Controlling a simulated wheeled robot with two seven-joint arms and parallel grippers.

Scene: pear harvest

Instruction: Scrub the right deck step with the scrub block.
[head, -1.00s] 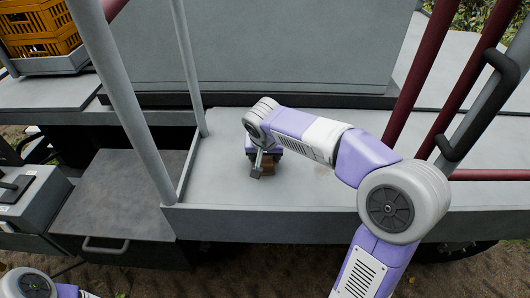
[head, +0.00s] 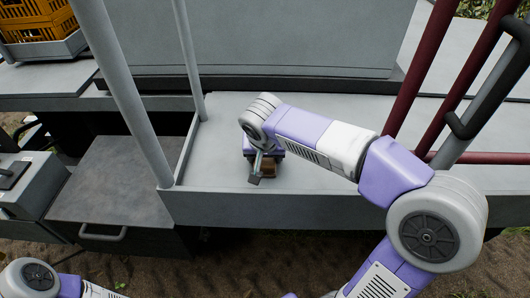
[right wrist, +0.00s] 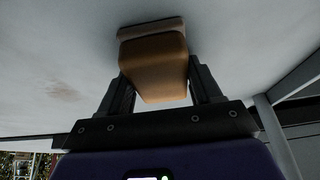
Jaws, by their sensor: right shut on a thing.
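The right deck step (head: 340,172) is a light grey platform with a raised front lip. My right gripper (head: 264,163) points down at it, left of its middle and near its front edge. It is shut on the scrub block (head: 268,172), mostly hidden under the wrist in the head view. In the right wrist view the scrub block (right wrist: 155,68) is orange-brown between the two fingers, and its pale pad (right wrist: 152,27) appears to rest on the step. A faint brownish stain (right wrist: 65,90) marks the step at left in the wrist view. My left gripper is out of view.
A pale post (head: 122,95) and a thinner post (head: 188,60) stand at the step's left end. Dark red rails (head: 425,60) and a black handle (head: 497,85) stand at right. A grey upright panel (head: 270,40) is behind. A yellow crate (head: 40,22) sits far left.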

